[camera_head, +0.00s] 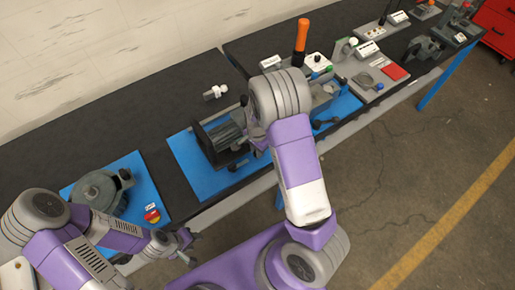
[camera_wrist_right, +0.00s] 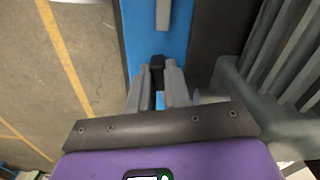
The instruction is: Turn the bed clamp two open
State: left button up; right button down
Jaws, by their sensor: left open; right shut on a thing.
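In the right wrist view, my right gripper (camera_wrist_right: 158,78) is shut on a small black piece (camera_wrist_right: 157,62), which looks like a bed clamp handle. The piece stands over the blue base plate (camera_wrist_right: 138,28), beside a ribbed grey motor body (camera_wrist_right: 285,50). Most of the piece is hidden between the fingers. In the head view the grey motor (camera_head: 223,135) sits on its blue plate (camera_head: 188,160), and a dark clamp-like part (camera_head: 238,165) lies at its front. My right arm hides the gripped spot there. My left gripper (camera_head: 186,246) is open and empty, in front of the bench.
A white-and-grey part (camera_head: 215,92) lies on the black bench top. An orange-handled tool (camera_head: 302,35) and several fixtures stand further right. The floor in front is clear.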

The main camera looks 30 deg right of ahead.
jog(key=shift+m+p, duration=0.45)
jog(key=shift+m, duration=0.75)
jog(key=c, duration=1.1)
grip_release()
notch_tip(320, 180, up, 8)
jog(key=shift+f+p, duration=0.2)
jog(key=shift+p, duration=0.35)
